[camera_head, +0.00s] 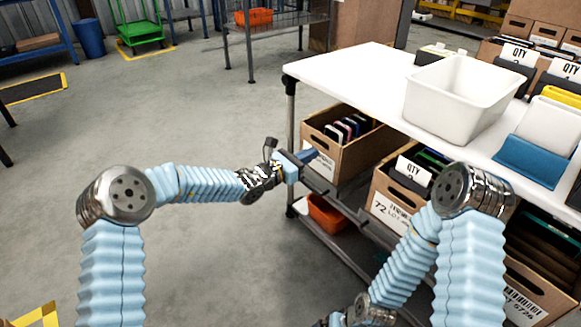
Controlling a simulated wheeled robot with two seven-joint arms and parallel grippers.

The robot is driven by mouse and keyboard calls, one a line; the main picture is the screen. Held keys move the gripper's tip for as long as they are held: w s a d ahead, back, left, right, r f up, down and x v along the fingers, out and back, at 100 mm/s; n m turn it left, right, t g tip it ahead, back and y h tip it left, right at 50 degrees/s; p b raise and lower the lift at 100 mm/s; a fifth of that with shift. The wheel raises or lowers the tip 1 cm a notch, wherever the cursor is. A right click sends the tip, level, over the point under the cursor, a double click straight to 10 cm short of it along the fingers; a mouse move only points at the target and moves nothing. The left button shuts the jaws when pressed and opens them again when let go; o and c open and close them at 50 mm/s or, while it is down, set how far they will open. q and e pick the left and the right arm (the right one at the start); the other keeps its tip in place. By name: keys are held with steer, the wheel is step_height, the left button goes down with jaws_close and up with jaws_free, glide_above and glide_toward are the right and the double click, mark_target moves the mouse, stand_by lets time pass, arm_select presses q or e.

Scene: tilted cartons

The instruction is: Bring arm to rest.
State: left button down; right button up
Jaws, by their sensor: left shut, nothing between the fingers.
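My left arm reaches from the lower left toward the shelf unit. Its gripper (308,156) is shut and empty, in front of the left carton (352,160) on the tilted middle shelf. I cannot tell whether it touches the carton. My right arm bends down at the lower right, and its wrist runs to the bottom edge of the picture. The right fingers are out of view.
A white table top (350,68) carries an empty white bin (450,100). Cartons with folders, such as the middle carton (392,200), stand on the shelf below. An orange bin (326,213) sits lower. The floor (200,110) at left is open.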

arm_select(q)
steer(key=v, duration=0.7)
steer(key=s+a+f+m+g+y+p, duration=0.3)
steer(key=s+f+m+g, duration=0.55)
steer(key=s+f, duration=0.8)
steer(key=s+a+f+m+y+p, duration=0.1)
steer(key=s+a+f+m+y, duration=0.1)
steer(key=s+a+m, duration=0.1)
steer(key=s+a+f+m+g+y+p, duration=0.1)
steer(key=s+a+f+m+y+p, duration=0.1)
steer(key=s+m, duration=0.4)
steer(key=s+a+f+m+y+p, duration=0.1)
steer(key=s+a+f+m+y, duration=0.2)
steer(key=s, duration=0.5)
steer(key=a+f+m, duration=0.1)
steer(key=a+m, duration=0.1)
steer(key=a, duration=0.1)
steer(key=shift+a+y+p, duration=0.2)
steer(key=shift+y+p, duration=0.1)
steer(key=shift+m, duration=0.25)
